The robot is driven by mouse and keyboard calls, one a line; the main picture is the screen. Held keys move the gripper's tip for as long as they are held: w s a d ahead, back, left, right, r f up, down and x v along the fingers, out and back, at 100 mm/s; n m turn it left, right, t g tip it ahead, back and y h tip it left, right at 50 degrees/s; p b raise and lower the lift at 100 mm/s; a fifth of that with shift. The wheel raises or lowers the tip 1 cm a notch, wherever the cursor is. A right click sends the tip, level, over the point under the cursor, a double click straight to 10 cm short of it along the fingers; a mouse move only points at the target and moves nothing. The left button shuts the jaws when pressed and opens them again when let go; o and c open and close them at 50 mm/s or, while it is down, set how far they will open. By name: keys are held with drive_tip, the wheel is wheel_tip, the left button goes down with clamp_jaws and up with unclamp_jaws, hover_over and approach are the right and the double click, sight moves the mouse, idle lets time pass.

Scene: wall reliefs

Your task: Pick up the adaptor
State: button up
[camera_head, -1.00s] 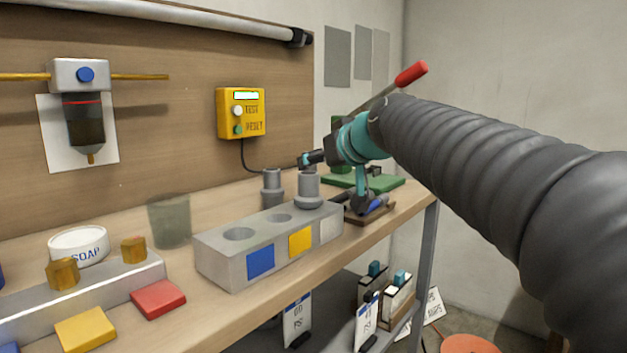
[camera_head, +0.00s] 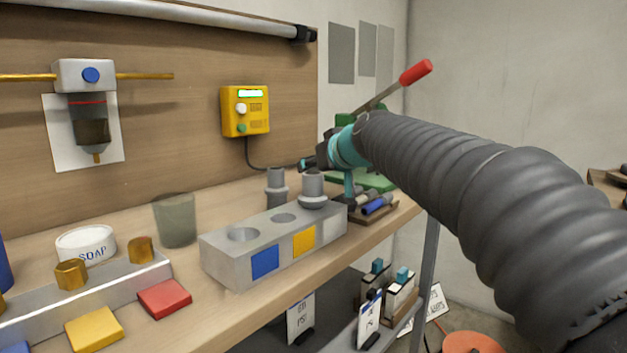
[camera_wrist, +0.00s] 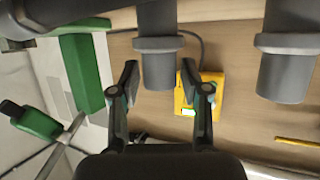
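Two grey flanged cylinders, which look like adaptors, stand upright at the grey holed block (camera_head: 225,262). The nearer adaptor (camera_head: 312,186) is at the block's right end, and the other adaptor (camera_head: 276,184) is just behind the block or at its back edge; I cannot tell which. My gripper (camera_head: 308,164) is just above the nearer one. In the wrist view, my gripper (camera_wrist: 160,80) is open, its two fingers on either side of one grey adaptor (camera_wrist: 158,66) in the picture. I cannot tell whether they touch it. The second adaptor (camera_wrist: 284,75) is to the right, outside the fingers.
A yellow test box (camera_head: 245,111) hangs on the wall behind, with its cable running down. A green press with a red handle (camera_head: 415,72) and a small tool rack (camera_head: 372,211) stand at the right. A glass (camera_head: 175,221) stands left of the block.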

clamp_jaws()
drive_tip(key=shift+r, duration=0.15)
